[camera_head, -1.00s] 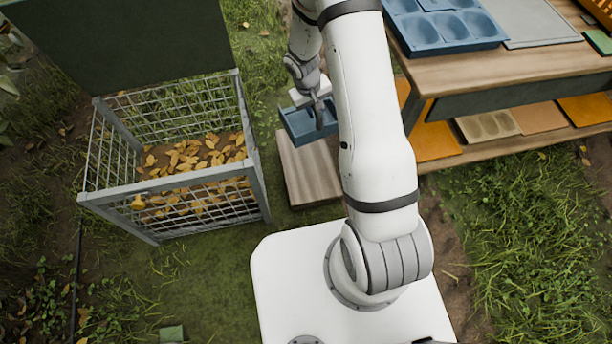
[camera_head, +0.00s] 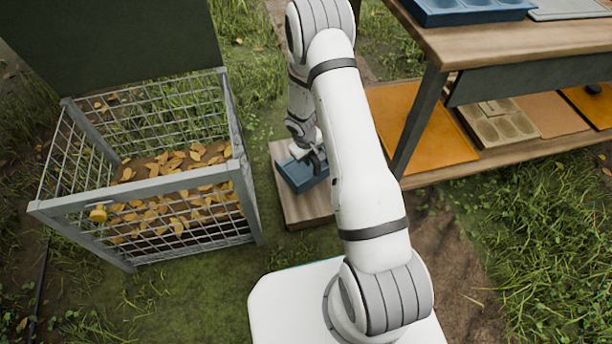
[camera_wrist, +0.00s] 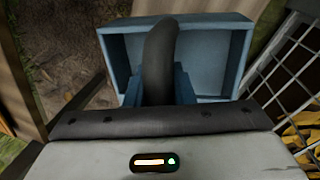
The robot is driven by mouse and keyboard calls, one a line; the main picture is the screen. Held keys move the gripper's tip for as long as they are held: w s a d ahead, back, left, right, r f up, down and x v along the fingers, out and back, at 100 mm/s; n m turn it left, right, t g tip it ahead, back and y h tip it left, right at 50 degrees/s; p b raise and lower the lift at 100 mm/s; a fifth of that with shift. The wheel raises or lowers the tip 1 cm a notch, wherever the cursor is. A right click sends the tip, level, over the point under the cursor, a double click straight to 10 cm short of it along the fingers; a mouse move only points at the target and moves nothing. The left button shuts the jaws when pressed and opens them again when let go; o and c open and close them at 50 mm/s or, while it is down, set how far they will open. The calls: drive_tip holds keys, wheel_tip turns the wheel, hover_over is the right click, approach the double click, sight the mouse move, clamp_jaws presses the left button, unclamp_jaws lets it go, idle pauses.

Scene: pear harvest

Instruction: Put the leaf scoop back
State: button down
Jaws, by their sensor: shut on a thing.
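The leaf scoop (camera_head: 301,177) is a blue open box with a dark handle. In the head view it is at or just above a low wooden board (camera_head: 305,209); I cannot tell whether it touches. My gripper (camera_head: 314,158) is shut on the scoop, and its fingers are mostly hidden behind my arm. In the wrist view the blue scoop (camera_wrist: 217,60) fills the upper middle, with its dark curved handle (camera_wrist: 159,62) rising towards the camera.
A wire-mesh bin (camera_head: 150,190) with yellow leaves stands left of the board, its dark green lid (camera_head: 120,45) raised. A wooden workbench (camera_head: 530,50) with an orange panel (camera_head: 425,130) on its lower shelf stands right. Grass lies between bin and board.

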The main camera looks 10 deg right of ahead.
sight(312, 173)
wheel_tip(312, 173, down, 7)
drive_tip(key=shift+r+b, duration=0.2)
drive_tip(key=shift+b, duration=1.05)
drive_tip(key=shift+f, duration=0.2)
drive_tip(key=c, duration=1.2)
unclamp_jaws()
drive_tip(key=shift+r, duration=0.1)
drive_tip(key=shift+c, duration=0.2)
drive_tip(key=shift+r, duration=0.1)
